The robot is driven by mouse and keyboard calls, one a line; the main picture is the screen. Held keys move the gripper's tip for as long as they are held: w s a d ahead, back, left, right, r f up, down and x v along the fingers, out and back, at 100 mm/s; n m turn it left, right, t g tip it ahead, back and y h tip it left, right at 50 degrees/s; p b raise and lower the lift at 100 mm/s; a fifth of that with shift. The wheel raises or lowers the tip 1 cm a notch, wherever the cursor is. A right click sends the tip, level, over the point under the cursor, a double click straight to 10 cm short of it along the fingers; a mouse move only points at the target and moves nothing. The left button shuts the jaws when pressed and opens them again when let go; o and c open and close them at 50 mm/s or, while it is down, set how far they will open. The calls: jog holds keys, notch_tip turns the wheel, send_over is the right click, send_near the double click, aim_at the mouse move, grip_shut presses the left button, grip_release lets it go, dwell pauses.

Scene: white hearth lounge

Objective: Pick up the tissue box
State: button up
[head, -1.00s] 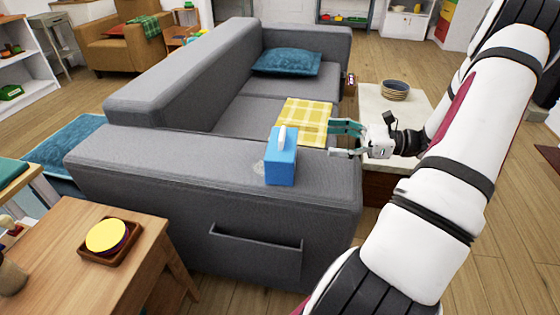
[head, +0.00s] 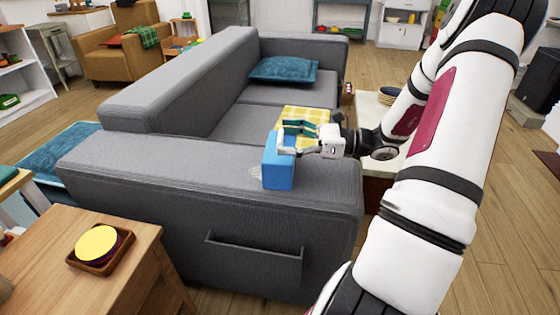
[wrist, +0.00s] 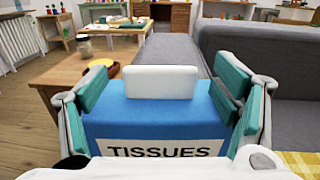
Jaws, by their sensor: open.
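The blue tissue box (head: 278,170) stands upright on the near arm of the grey sofa (head: 200,200). In the wrist view its blue top, a white tissue and a white label reading "TISSUES" show (wrist: 160,115). My gripper (head: 292,140) is open at the box, reaching in from the right. In the wrist view its two teal-padded fingers (wrist: 165,95) stand on either side of the box, one left and one right. I cannot tell whether the pads touch it. The gripper hides part of the box's top in the head view.
A yellow checked cloth (head: 305,115) lies on the sofa seat just behind my gripper. A wooden side table (head: 130,235) with a tray and yellow disc stands at the lower left. A pale table with a bowl (head: 388,96) is behind my arm.

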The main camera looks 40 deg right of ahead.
jog(key=shift+x, duration=0.9)
jog(key=c, duration=1.7)
jog(key=shift+r, duration=0.15)
